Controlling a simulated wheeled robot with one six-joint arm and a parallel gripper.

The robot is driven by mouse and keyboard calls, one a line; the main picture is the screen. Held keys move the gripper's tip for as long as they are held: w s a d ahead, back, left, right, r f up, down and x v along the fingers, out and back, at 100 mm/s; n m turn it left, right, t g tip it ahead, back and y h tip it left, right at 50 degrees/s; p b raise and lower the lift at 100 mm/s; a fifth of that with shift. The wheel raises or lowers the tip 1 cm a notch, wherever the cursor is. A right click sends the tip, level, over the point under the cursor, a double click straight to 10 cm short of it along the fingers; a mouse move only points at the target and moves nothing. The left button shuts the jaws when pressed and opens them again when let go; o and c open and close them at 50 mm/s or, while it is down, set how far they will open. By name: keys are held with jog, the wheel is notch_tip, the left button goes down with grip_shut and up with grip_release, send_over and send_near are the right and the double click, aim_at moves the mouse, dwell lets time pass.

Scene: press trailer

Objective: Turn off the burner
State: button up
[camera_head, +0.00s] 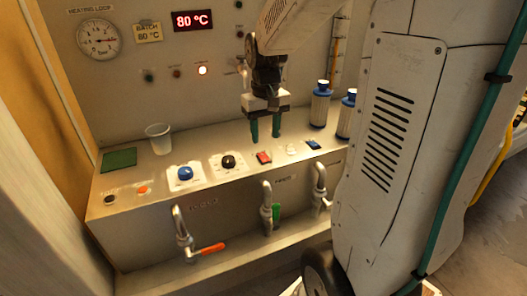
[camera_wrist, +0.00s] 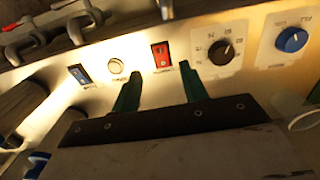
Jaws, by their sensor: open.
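My gripper (camera_head: 265,127) is open, its two green fingers pointing down above the counter behind the red switch. In the wrist view the fingers (camera_wrist: 157,82) are apart and empty. The red rocker switch (camera_head: 264,158) is on the panel; in the wrist view it (camera_wrist: 161,54) shows between the fingertips, slightly beyond them. A black knob (camera_head: 228,161) with a marked scale sits left of the red switch, and a blue knob (camera_head: 185,173) further left. A blue rocker switch (camera_head: 313,145) and a round white button (camera_head: 291,150) are to the right. I cannot read which control is labelled burner.
Several taps (camera_head: 181,235) line the front.

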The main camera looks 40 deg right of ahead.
aim_at(265, 159)
notch_tip(265, 159, down, 7)
jog(key=shift+r, duration=0.15)
